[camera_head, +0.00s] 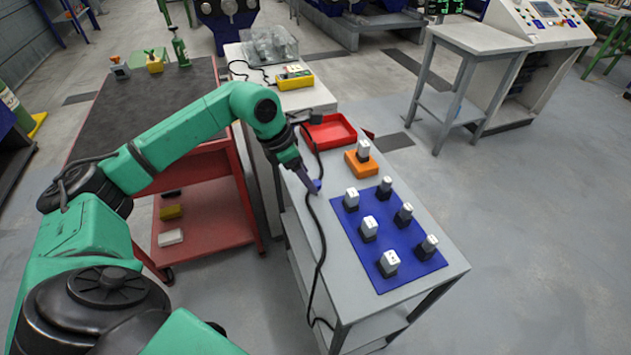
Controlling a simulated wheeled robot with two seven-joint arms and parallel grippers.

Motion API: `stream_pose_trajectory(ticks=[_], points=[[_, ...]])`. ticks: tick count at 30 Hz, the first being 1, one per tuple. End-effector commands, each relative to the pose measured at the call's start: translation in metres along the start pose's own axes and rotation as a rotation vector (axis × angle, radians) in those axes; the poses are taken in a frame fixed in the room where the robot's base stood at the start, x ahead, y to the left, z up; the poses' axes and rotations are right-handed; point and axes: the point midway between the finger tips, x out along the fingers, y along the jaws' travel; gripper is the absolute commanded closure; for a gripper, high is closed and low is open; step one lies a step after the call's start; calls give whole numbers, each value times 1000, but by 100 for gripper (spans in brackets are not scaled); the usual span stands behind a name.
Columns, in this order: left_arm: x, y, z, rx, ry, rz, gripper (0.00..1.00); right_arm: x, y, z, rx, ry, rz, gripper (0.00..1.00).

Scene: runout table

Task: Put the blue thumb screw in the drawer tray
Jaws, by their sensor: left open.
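My left gripper (311,186) points down over the left edge of the light grey table, at the end of my green arm. It is open. A small blue thing (317,184), which looks like the blue thumb screw, shows right at its fingertips. The fingers partly hide it, and I cannot tell whether they touch it. A red tray (330,142), likely the drawer tray, lies at the far end of the same table, beyond the gripper. It looks empty. My right gripper is not in view.
A blue mat (391,275) with several white-topped dark blocks covers the near right of the table. An orange block (361,168) holding a grey-white piece stands behind it. A black cable (321,240) runs along the left side and hangs off the front.

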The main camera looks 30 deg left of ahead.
Motion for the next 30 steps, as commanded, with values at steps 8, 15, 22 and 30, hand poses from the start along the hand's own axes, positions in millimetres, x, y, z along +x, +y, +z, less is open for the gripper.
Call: stream_pose_trajectory(ticks=[8,15,22,30], points=[[45,-2,4,-1,0,-6,34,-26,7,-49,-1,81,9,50],[55,-1,2,0,-1,-2,34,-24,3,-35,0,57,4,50],[54,-1,2,0,-1,-2,100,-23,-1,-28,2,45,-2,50],[53,-1,3,0,-2,-2,100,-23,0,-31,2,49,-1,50]])
